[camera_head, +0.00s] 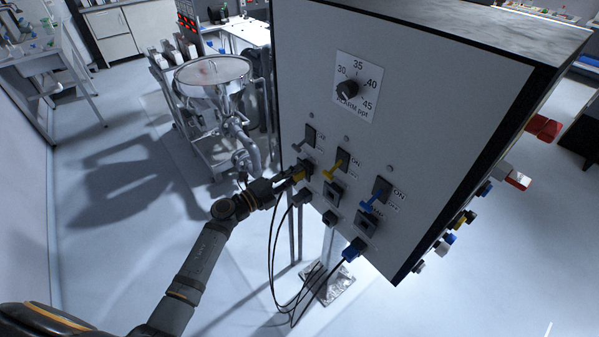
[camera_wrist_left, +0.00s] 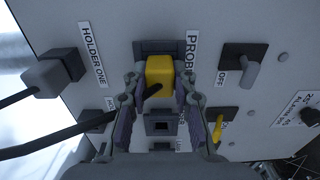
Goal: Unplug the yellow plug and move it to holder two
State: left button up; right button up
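The yellow plug (camera_wrist_left: 159,72) sits in the dark socket beside the PROBE label on the panel (camera_head: 400,140). It also shows in the head view (camera_head: 300,175), partly covered by my left gripper (camera_head: 289,179). In the left wrist view the two fingers of my left gripper (camera_wrist_left: 159,86) stand on either side of the plug, with a gap on each side, so the gripper is open around it. A grey plug (camera_wrist_left: 48,75) sits in the block at HOLDER ONE. I cannot read a holder two label; a dark block (camera_wrist_left: 96,120) lies below holder one, partly hidden. My right gripper is not in view.
Grey, yellow (camera_head: 342,161) and blue (camera_head: 376,194) switches stick out of the panel near the sockets. A blue plug (camera_head: 352,250) is at the lower edge. Black cables (camera_head: 274,262) hang below the panel. A metal hopper (camera_head: 212,75) stands behind at the left.

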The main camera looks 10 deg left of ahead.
pick_arm(q)
grip_shut()
jog(key=shift+s+a, duration=0.15)
jog(key=shift+v, duration=2.55)
